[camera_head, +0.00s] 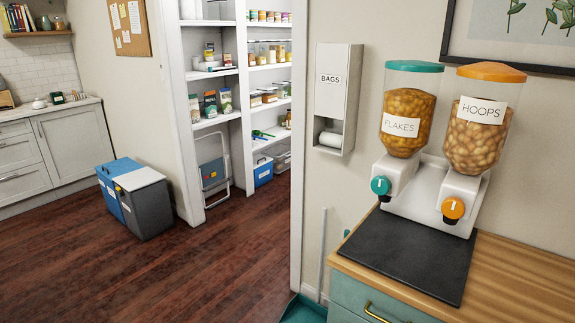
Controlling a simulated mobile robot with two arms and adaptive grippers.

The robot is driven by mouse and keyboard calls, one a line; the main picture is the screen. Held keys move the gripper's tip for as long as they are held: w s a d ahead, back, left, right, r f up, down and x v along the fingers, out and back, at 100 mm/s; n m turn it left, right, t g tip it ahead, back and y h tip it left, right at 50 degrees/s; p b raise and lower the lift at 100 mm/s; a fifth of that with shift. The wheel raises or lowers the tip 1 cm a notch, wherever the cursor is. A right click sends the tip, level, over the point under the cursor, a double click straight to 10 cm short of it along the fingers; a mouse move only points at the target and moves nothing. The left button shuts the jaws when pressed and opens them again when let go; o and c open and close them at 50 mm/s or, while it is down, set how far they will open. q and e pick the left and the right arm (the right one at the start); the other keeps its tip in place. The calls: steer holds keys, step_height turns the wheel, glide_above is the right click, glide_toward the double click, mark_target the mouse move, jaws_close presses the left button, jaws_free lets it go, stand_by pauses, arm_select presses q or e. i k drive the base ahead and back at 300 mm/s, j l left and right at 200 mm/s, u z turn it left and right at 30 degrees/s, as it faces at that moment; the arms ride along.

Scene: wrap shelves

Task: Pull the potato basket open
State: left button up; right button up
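No basket that I can make out as the potato basket shows in the head view. Through the doorway, a blue bin (263,171) with a pale label stands at the bottom of the pantry shelves (243,130). A clear tub (282,162) sits beside it. Both are too small to tell what they hold. Neither of my grippers is in view.
A wooden counter (520,280) with a cereal dispenser (437,190) and a dark mat (410,250) stands at right. Blue and grey bins (143,203) stand left of the doorway. A folded step stool (213,175) leans inside. The wooden floor (200,270) between is clear.

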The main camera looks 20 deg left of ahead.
mark_target(289, 159)
steer(key=i+j+u, duration=0.65)
steer(key=u, duration=0.25)
steer(key=i+j+u, duration=0.25)
steer(key=i+u, duration=0.7)
steer(key=i, duration=0.25)
steer(key=i+l+z, duration=0.1)
steer(key=i+z, duration=0.15)
steer(key=i, duration=0.25)
steer(key=i+z, duration=0.3)
steer(key=i, duration=0.25)
steer(key=i+j+z, duration=0.25)
steer(key=i, duration=0.25)
steer(key=i+j+z, duration=0.25)
steer(key=i, duration=0.25)
steer(key=i+l+z, duration=0.3)
steer(key=i+z, duration=0.15)
steer(key=i, duration=0.3)
steer(key=i+z, duration=0.45)
steer(key=i, duration=0.25)
steer(key=i+j+z, duration=0.2)
steer(key=i+z, duration=0.2)
steer(key=i, duration=0.35)
